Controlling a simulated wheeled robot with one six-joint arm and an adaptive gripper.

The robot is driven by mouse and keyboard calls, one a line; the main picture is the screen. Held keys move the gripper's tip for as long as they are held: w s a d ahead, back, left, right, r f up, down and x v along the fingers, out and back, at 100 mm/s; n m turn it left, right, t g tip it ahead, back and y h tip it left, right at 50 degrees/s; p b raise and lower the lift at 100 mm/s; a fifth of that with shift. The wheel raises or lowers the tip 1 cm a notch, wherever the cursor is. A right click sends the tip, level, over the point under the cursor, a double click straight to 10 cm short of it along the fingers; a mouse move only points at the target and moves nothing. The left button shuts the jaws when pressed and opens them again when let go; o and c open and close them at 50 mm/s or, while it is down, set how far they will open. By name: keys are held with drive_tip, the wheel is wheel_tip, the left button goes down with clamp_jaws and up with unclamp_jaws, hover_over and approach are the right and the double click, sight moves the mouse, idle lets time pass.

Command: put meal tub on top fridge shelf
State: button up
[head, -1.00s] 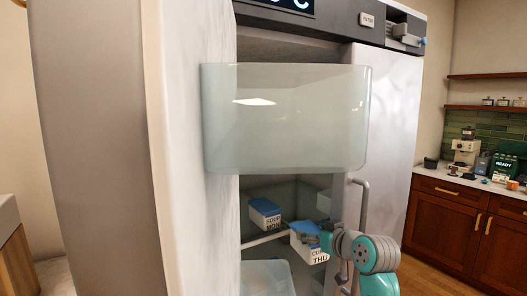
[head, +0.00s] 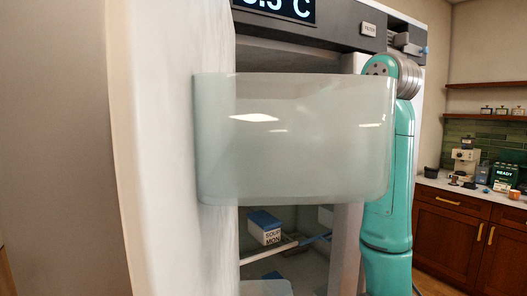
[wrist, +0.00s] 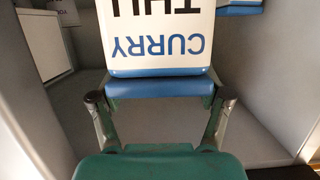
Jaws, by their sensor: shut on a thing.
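A white meal tub with a blue lid (wrist: 160,38), marked CURRY THU, appears upside down in the wrist view. My gripper (wrist: 160,97) is shut on it at its blue lid edge, one finger on each side. In the head view my gripper and this tub are not clearly seen; my teal arm stands at the right of the fridge opening. A second tub, marked SOUP MON (head: 264,234), sits inside the fridge below the clear door bin. The top fridge shelf cannot be made out clearly behind the bin.
The clear door bin (head: 292,140) on the open fridge door (head: 165,150) covers much of the fridge opening. Another white tub (wrist: 45,45) shows at the left of the wrist view, with pale fridge walls around. A counter with a coffee machine (head: 465,160) stands at the right.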

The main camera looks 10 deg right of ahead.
drive_tip(key=w+a, duration=0.3)
drive_tip(key=w, duration=0.7)
drive_tip(key=w+a, duration=0.3)
drive_tip(key=w, duration=0.7)
drive_tip(key=shift+d+f, duration=0.2)
drive_tip(key=shift+f, duration=2.65)
drive_tip(key=shift+w+f, duration=0.15)
drive_tip(key=shift+f, duration=0.1)
drive_tip(key=shift+f, duration=0.1)
drive_tip(key=o, duration=1.7)
drive_tip(key=shift+f, duration=0.1)
drive_tip(key=shift+r, duration=0.2)
drive_tip(key=v, duration=1.2)
drive_tip(key=shift+f, duration=0.1)
